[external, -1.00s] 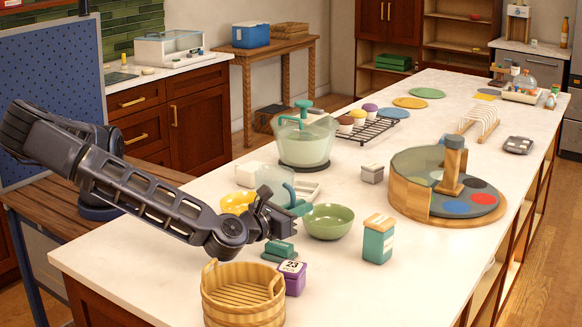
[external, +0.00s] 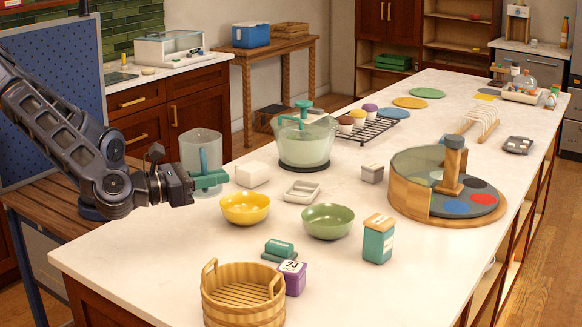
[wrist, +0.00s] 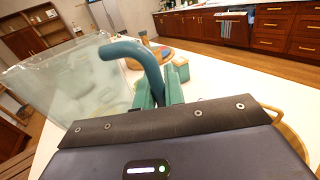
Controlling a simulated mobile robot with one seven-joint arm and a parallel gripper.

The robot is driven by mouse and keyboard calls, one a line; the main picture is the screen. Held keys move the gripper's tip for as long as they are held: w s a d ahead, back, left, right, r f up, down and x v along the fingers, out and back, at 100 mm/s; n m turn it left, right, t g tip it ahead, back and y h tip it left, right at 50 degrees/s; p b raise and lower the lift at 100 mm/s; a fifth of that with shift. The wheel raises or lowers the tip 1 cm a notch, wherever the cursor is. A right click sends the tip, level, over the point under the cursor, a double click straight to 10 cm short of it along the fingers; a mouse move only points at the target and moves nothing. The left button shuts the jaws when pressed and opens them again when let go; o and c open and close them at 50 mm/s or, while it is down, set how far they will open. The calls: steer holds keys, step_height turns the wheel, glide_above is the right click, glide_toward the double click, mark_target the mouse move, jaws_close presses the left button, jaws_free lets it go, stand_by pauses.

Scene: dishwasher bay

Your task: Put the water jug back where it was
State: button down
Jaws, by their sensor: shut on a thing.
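The water jug (external: 202,150) is a clear, tall vessel with a teal handle. My gripper (external: 208,180) is shut on the jug's handle, at the left edge of the white counter in the external view. The jug looks upright there and seems held above the counter's left edge. In the wrist view the clear jug body (wrist: 70,85) fills the left, and its curved teal handle (wrist: 135,52) runs down between my green fingers (wrist: 160,92). The jug's underside is hard to make out.
A yellow bowl (external: 245,208), a white block-like container (external: 252,175), a small white dish (external: 302,192) and a green bowl (external: 328,221) stand right of my gripper. A glass mixing bowl (external: 304,143) is behind them. A wooden basket (external: 243,296) is in front. The near-left counter is clear.

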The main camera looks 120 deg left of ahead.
steer(key=shift+s+d+r, duration=0.3)
steer(key=shift+s+d, duration=0.1)
steer(key=shift+d, duration=0.15)
steer(key=shift+f, duration=0.35)
step_height(320, 180, down, 19)
steer(key=shift+f, duration=0.1)
steer(key=c, duration=1.9)
jaws_free()
steer(key=shift+f, duration=0.15)
steer(key=o, duration=0.4)
